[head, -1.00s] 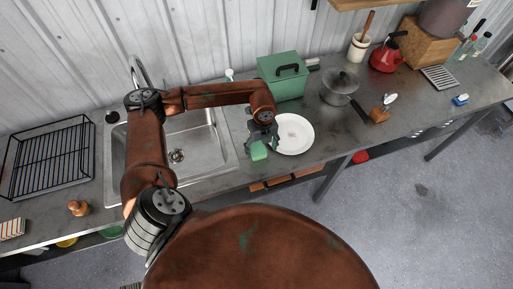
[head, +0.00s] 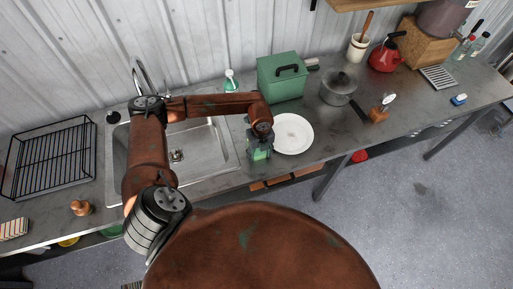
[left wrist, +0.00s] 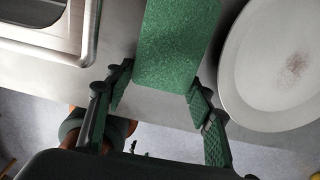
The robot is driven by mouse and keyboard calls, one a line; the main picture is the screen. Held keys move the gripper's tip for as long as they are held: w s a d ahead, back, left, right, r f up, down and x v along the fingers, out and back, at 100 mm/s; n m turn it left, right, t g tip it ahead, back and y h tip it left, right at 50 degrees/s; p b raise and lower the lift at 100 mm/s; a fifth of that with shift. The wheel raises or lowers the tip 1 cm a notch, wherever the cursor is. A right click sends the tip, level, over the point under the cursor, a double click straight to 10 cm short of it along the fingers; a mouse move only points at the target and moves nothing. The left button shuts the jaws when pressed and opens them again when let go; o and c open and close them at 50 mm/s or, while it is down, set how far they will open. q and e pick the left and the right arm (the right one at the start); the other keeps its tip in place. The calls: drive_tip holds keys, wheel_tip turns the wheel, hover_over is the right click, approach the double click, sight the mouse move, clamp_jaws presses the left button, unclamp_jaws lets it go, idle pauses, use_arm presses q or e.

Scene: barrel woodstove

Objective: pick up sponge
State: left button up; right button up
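The green sponge (left wrist: 176,45) lies on the grey counter, between the sink and the white plate (left wrist: 285,65). In the head view the sponge (head: 260,155) is mostly covered by my left gripper (head: 260,150). In the left wrist view my left gripper (left wrist: 160,82) has its fingers spread, with the tips at either side of the sponge's near end. The right fingertip overlaps the sponge's edge in that picture; I cannot tell whether it touches. My right gripper is not in view.
The sink (head: 200,150) is left of the sponge, and a green box (head: 282,78) and soap bottle (head: 231,82) stand behind it. A pot (head: 338,88) and wooden-handled brush (head: 378,114) are farther right. A black dish rack (head: 48,160) stands far left.

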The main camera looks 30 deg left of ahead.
use_arm(q)
drive_tip(key=c, duration=0.3)
drive_tip(key=shift+r, duration=0.1)
drive_tip(key=shift+r, duration=0.45)
wheel_tip(320, 180, up, 2)
drive_tip(key=shift+s+d+r+b, duration=0.1)
drive_tip(key=shift+r+b, duration=0.1)
drive_tip(key=shift+b, duration=0.4)
drive_tip(key=s+d+r+b, duration=0.2)
drive_tip(key=s+d+r, duration=0.5)
drive_tip(key=s, duration=0.5)
wheel_tip(320, 180, up, 3)
drive_tip(key=shift+f, duration=0.2)
